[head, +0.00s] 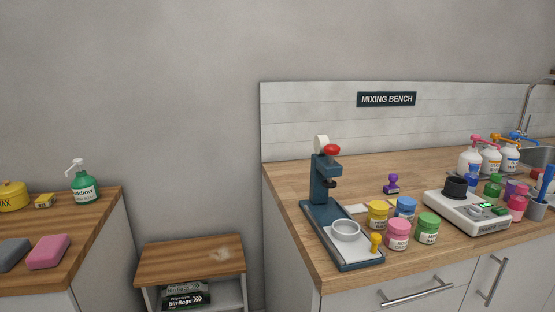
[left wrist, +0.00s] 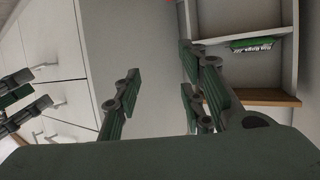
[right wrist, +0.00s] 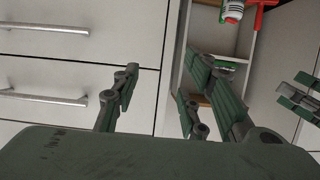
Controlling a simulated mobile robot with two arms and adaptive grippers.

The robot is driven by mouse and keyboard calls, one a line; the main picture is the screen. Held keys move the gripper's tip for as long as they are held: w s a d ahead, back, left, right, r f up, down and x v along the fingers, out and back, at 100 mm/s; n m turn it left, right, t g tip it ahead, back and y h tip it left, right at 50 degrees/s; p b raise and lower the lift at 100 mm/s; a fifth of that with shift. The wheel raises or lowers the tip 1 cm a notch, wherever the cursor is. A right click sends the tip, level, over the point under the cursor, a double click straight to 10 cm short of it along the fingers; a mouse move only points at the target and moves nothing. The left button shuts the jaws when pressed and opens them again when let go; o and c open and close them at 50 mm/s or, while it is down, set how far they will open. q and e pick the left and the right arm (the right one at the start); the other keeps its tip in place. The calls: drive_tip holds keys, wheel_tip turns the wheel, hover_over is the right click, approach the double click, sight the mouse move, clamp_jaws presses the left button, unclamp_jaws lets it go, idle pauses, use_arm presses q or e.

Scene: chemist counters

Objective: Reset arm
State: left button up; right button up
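Neither gripper shows in the head view. My left gripper (left wrist: 160,78) is in the left wrist view, with its dark green and grey fingers spread apart and nothing between them. My right gripper (right wrist: 158,78) is in the right wrist view, also with its fingers apart and empty. Each wrist view also shows part of the other gripper at its edge. Both grippers hang in front of pale cabinet fronts and an open shelf unit, touching nothing that I can see.
The mixing bench (head: 290,180) holds a blue press (head: 323,185), several coloured jars, a scale (head: 470,212) and pump bottles. A low shelf unit (head: 190,258) stands left of it. A left counter (head: 95,215) holds a green bottle (head: 85,187) and a pink block (head: 48,252).

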use_arm(q)
drive_tip(key=s+a+f+g+y+p, duration=0.1)
drive_tip(key=s+a+f+g+p, duration=0.2)
drive_tip(key=s, duration=0.8)
drive_tip(key=s+a+f+g+y+p, duration=0.1)
drive_tip(key=s+a+f+g+p, duration=0.3)
drive_tip(key=s, duration=0.8)
drive_tip(key=s+a+f+g+y+p, duration=0.1)
drive_tip(key=s+a+f+g+p, duration=0.2)
drive_tip(key=s, duration=0.9)
drive_tip(key=shift+a+f+n+g+p, duration=0.15)
drive_tip(key=shift+f+n+g+p, duration=0.15)
drive_tip(key=shift+f+g+p, duration=0.8)
use_arm(e)
drive_tip(key=s+d+f+g+h, duration=0.1)
drive_tip(key=s+d+f+g, duration=0.2)
drive_tip(key=s, duration=0.8)
drive_tip(key=s+d+f+g+h, duration=0.1)
drive_tip(key=s+d+f+g, duration=0.3)
drive_tip(key=s, duration=0.8)
drive_tip(key=s+d+f+g+h, duration=0.1)
drive_tip(key=s+d+f+g, duration=0.2)
drive_tip(key=s, duration=0.9)
drive_tip(key=shift+s+d+f+m+g, duration=0.15)
drive_tip(key=shift+f+m+g, duration=0.15)
drive_tip(key=shift+f+g, duration=0.8)
